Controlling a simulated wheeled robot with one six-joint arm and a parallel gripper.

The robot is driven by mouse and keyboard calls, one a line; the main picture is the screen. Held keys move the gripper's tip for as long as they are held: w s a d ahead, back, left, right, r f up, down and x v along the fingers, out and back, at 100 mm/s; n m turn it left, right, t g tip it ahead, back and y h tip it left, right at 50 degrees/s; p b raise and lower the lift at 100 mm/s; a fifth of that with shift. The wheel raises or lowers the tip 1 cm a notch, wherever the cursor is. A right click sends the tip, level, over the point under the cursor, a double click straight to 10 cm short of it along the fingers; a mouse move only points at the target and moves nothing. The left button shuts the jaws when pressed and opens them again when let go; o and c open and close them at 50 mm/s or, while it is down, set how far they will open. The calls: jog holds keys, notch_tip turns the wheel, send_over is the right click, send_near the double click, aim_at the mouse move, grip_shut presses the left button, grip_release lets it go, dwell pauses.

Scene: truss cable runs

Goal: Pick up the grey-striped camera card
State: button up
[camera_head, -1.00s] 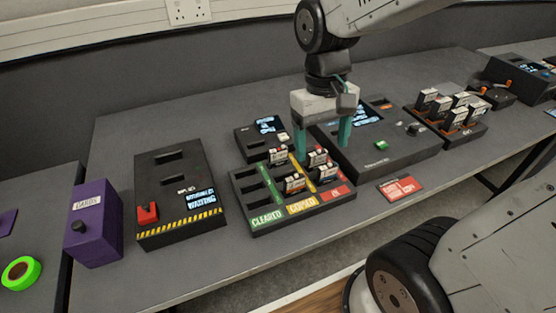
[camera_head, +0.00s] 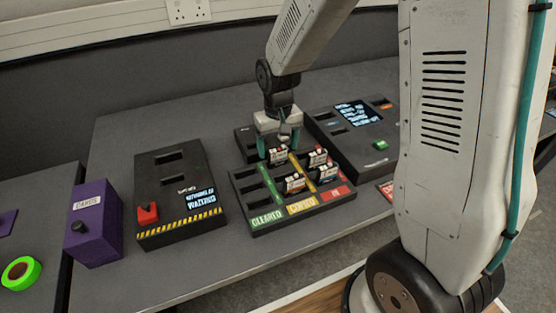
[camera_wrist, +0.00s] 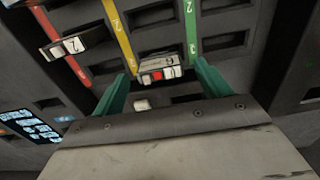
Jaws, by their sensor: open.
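My gripper (camera_head: 278,143) is open above the back row of the sorting tray (camera_head: 262,225), its teal fingers pointing down. A camera card (camera_head: 279,157) stands upright in the tray's back slot, in the middle lane, below and between the fingers. In the wrist view the same card (camera_wrist: 158,68) has a pale label with a red mark and lies between the open fingertips (camera_wrist: 163,78), with a gap on each side. Other cards stand in the tray, including one at the back right (camera_head: 317,156) and one nearer the front (camera_head: 294,183). Their stripe colours are too small to tell.
A black device with a screen (camera_head: 355,120) stands right of the tray. A black box with a yellow-striped edge (camera_head: 180,190) and a purple box (camera_head: 93,225) stand left. Another black device (camera_head: 243,143) sits directly behind the tray.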

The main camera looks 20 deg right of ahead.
aim_at(278, 160)
notch_tip(278, 160, down, 3)
jog(key=shift+s+f, duration=0.1)
jog(key=c, duration=1.1)
